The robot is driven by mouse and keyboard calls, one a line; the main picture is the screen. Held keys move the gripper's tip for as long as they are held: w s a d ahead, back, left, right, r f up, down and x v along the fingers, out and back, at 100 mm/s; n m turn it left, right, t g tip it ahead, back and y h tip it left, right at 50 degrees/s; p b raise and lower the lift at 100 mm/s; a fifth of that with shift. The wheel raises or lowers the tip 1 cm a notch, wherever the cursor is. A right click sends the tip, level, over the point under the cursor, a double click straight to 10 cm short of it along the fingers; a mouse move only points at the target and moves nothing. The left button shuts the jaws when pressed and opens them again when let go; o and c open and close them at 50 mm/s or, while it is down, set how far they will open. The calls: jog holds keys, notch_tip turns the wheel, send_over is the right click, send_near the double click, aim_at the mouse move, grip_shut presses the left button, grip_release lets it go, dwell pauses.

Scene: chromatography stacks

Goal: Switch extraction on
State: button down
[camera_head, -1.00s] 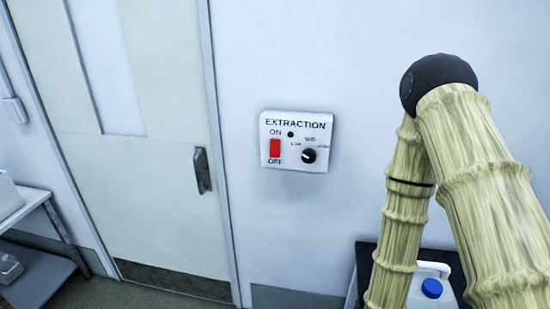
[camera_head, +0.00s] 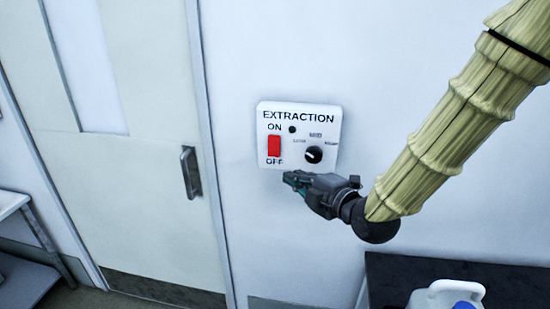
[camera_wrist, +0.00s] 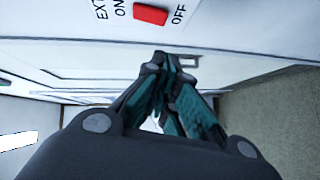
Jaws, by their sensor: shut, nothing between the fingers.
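The white extraction panel (camera_head: 328,122) is fixed to the wall, with the words EXTRACTION, ON above and OFF below its red rocker switch (camera_head: 274,146). A small dark round indicator (camera_head: 292,129) and a black dial (camera_head: 314,154) sit to the right of the switch. My gripper (camera_head: 286,177) is just below the panel's lower edge, pointing left, shut and empty. In the wrist view the red switch (camera_wrist: 150,15) shows at the top, beyond the closed fingertips (camera_wrist: 164,58). The fingers appear apart from the switch. Part of the OFF label is covered in the head view.
A pale door (camera_head: 150,200) with a metal handle (camera_head: 190,172) stands left of the panel. A dark bench (camera_head: 400,275) with a white jug (camera_head: 440,297) is at lower right. A metal shelf unit (camera_head: 30,275) stands at far left. The wall around the panel is bare.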

aim_at(275, 157)
jog(key=shift+w+a+r+n, duration=0.2)
jog(key=shift+r+n, duration=0.1)
jog(key=shift+r, duration=0.3)
jog(key=shift+w+d+p+x, duration=0.3)
jog(key=shift+p+x, duration=0.8)
jog(key=shift+x, duration=1)
jog(key=shift+w+d+p+x, duration=0.2)
jog(key=shift+d+p+x, duration=0.25)
jog(key=shift+p+x, duration=1.2)
jog(key=shift+w+d+p+x, duration=0.3)
jog(key=shift+p+x, duration=0.3)
jog(key=shift+x, duration=2)
jog(key=shift+f, duration=0.1)
